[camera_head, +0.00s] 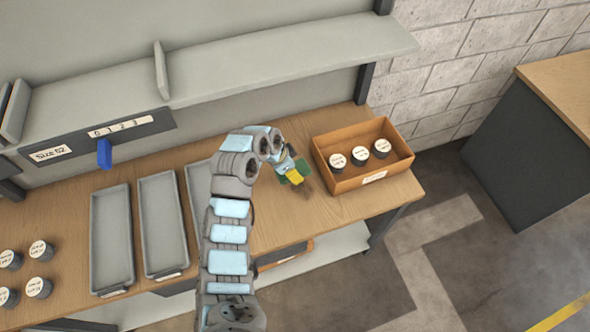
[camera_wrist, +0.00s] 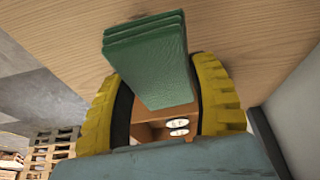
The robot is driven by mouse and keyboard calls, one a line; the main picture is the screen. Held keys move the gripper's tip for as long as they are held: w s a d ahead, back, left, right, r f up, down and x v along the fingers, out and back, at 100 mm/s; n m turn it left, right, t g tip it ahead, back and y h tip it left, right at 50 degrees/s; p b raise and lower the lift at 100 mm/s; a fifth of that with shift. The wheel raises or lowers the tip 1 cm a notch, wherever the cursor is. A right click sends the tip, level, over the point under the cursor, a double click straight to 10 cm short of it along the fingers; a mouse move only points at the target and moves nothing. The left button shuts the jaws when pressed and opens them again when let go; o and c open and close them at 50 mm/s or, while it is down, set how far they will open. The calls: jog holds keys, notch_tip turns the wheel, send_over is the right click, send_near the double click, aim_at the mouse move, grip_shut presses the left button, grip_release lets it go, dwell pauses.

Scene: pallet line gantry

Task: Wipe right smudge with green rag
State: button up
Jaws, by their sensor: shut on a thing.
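My gripper (camera_head: 293,177), with yellow fingers, is low over the right part of the wooden bench (camera_head: 335,210), just left of the orange-brown box. It is shut on the green rag (camera_wrist: 146,60), a folded stack held between the two fingers in the wrist view. The rag also shows as green patches beside the fingers in the head view (camera_head: 302,166). Its far end is close to the wood; I cannot tell whether it touches. A faint darker patch (camera_head: 307,188) lies by the fingers; I cannot tell whether it is a smudge or shadow.
The orange-brown box (camera_head: 326,171) holds 3 dark jars with white lids. Grey trays (camera_head: 111,235) stand left of my arm, with several jars (camera_head: 40,288) farther left. Bare wood lies in front of the box.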

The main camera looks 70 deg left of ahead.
aim_at(303, 203)
jog(key=shift+f+b, duration=1.5)
jog(key=shift+f, duration=1.35)
jog(key=shift+f+b, duration=0.55)
jog(key=shift+f, duration=0.45)
jog(key=shift+d, duration=0.15)
jog(key=shift+s+d+r+p, duration=0.1)
jog(key=shift+d+r+p, duration=0.05)
jog(key=shift+d+p, duration=0.55)
jog(key=shift+s+d+r+p, duration=0.1)
jog(key=shift+d+p, duration=0.5)
jog(key=shift+d, duration=0.1)
jog(key=shift+s+d+f+p, duration=0.1)
jog(key=shift+d+p, duration=0.65)
jog(key=shift+d, duration=0.5)
jog(key=shift+s+d+f+p, duration=0.1)
jog(key=shift+d+p, duration=0.6)
jog(key=shift+d, duration=0.5)
jog(key=shift+a+f, duration=0.1)
